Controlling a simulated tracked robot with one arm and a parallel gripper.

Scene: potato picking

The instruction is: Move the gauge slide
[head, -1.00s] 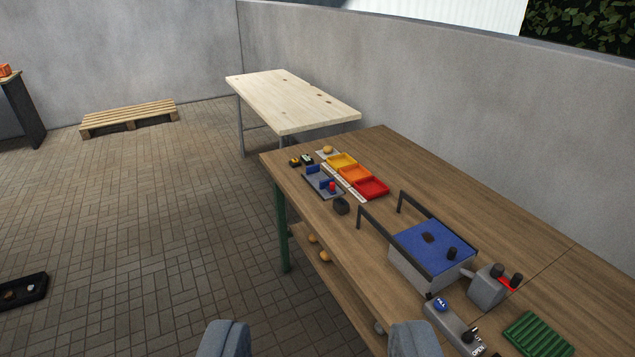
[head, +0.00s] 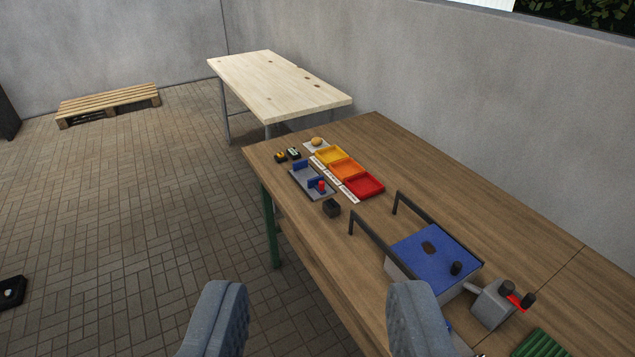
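The gauge (head: 304,184) is a small grey plate with blue upright blocks, lying near the left edge of the brown workbench. A blue block with a red knob (head: 321,186) sits at its near end and looks like the slide. My gripper (head: 318,310) shows at the bottom of the view, its two grey padded fingers wide apart with nothing between them. It is well short of the gauge, which stands beyond it at the far part of the bench.
Yellow, orange and red trays (head: 346,169) lie right of the gauge, with a white strip between. A small dark cup (head: 331,208) stands nearer. A blue-topped box (head: 433,258) with black handles and a grey device (head: 496,302) occupy the near bench (head: 400,160). A pale table (head: 275,85) stands behind.

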